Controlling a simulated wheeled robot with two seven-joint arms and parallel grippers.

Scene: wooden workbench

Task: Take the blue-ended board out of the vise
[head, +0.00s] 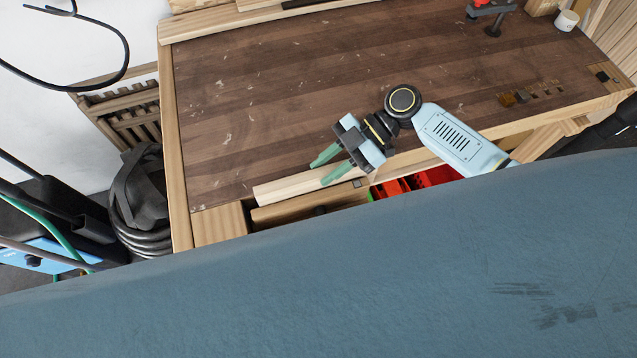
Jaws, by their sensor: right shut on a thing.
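A pale wooden board (290,187) lies along the front edge of the workbench, its bare left end toward the left corner. My right gripper (319,174) comes in from the right with its green fingers at the board and is shut on it. The gripper body covers the board's middle, and no blue end shows. The vise cannot be made out clearly; a wooden bench part (310,210) lies just below the board. My left gripper is not in view.
The dark workbench top (270,90) is mostly clear behind the gripper. A red-and-black clamp (490,10) and a white cup (567,20) stand at the far right. Red items (415,182) show below the front edge. A large blue-grey surface hides the lower view.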

